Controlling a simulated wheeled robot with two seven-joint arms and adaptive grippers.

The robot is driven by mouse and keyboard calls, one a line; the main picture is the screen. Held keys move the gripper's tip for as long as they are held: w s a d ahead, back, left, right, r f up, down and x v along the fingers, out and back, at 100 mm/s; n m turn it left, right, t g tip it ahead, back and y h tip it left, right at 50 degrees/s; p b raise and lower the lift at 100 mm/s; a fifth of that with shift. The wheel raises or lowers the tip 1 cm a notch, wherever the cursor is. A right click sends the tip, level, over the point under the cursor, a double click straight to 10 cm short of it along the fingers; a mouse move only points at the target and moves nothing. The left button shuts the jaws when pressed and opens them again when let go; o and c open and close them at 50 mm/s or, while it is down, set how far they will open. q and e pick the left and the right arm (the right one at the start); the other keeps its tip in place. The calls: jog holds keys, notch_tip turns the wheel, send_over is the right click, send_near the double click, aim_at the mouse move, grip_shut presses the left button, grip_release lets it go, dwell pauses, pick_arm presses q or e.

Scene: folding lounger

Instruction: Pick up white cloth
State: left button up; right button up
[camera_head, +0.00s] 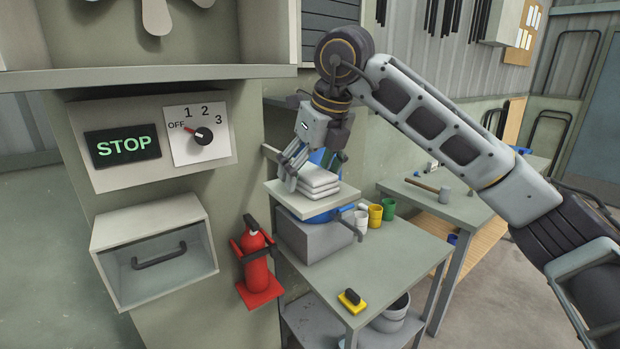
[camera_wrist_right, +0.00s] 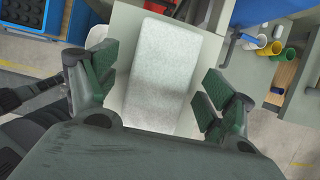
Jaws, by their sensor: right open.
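The white cloth (camera_head: 318,180) lies folded in a small stack on a raised pale board (camera_head: 337,203) above the workbench. My right gripper (camera_head: 292,168) is directly over the cloth's left side in the head view. In the right wrist view the cloth (camera_wrist_right: 160,70) shows as a pale rectangle between the two fingers of my right gripper (camera_wrist_right: 160,95). The fingers are spread wide, with a gap on both sides of the cloth, and hold nothing. My left gripper is not in view.
The workbench (camera_head: 385,270) holds a grey box (camera_head: 310,238), colored cups (camera_head: 375,215) and a yellow-and-black block (camera_head: 351,300). A red fire extinguisher (camera_head: 256,262) hangs on the cabinet side. A hammer (camera_head: 430,188) lies on the table behind.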

jog(key=shift+f, duration=0.35)
dwell(1.0)
jog(key=shift+c, duration=0.5)
jog(key=c, duration=0.9)
